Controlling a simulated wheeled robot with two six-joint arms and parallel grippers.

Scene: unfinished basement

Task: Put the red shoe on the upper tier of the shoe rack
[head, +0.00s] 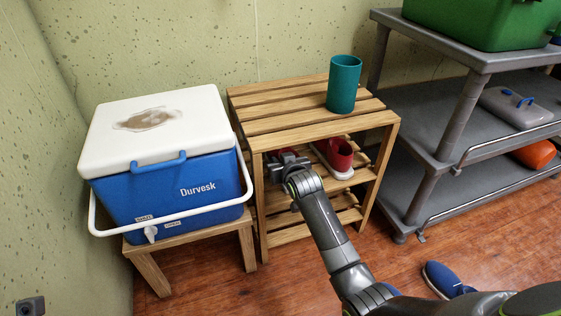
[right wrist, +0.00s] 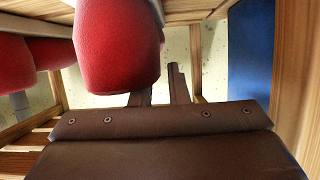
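The wooden slatted shoe rack (head: 290,125) stands against the wall in the head view. A red shoe (head: 341,153) with a white sole is inside it, under the top slats. More red shows to its left, behind my right gripper (head: 286,160), which reaches into the rack from the front. In the right wrist view a rounded red shoe end (right wrist: 115,45) is close to my right fingers (right wrist: 160,88) and partly covers one. The fingers are apart, with wall visible between them. I cannot tell whether they touch the shoe. Another red shape (right wrist: 12,65) is at left.
A teal cup (head: 344,85) stands on the rack's top. A blue and white cooler (head: 165,185) on a wooden stool is close at left. A grey shelf unit (head: 440,150) with a green box (head: 480,22) stands at right. A blue shoe (head: 442,279) is on the floor.

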